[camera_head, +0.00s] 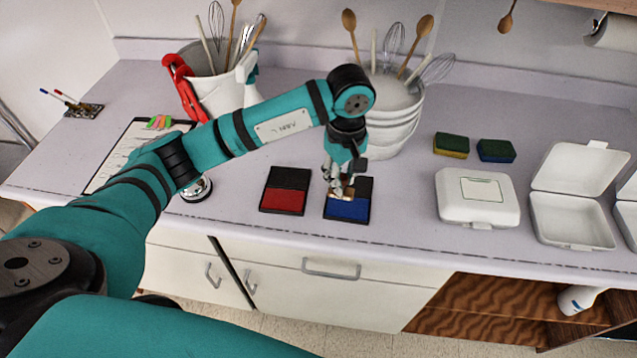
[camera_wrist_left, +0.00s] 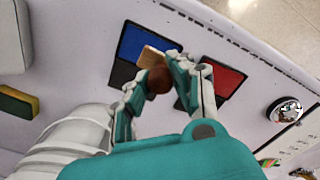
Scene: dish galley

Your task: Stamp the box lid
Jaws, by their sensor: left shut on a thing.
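My left gripper (camera_head: 343,186) is shut on a stamp (camera_head: 341,196) with a wooden base, above the near blue part of the blue ink pad (camera_head: 350,212). In the left wrist view the fingers (camera_wrist_left: 166,82) close around the stamp's brown round handle (camera_wrist_left: 159,79); its light wooden base overlaps the blue pad (camera_wrist_left: 135,42). I cannot tell whether the stamp touches the pad. The red ink pad (camera_head: 284,201) lies open to the left. A closed white box (camera_head: 451,208) stands to the right, with a pale square outlined on its lid (camera_head: 482,189). My right gripper is not in view.
An open white box (camera_head: 570,215) stands right of the closed one. Two sponges (camera_head: 451,145) lie behind. A bell (camera_head: 197,190) and clipboard (camera_head: 120,160) are left. Counter between pad and box is clear.

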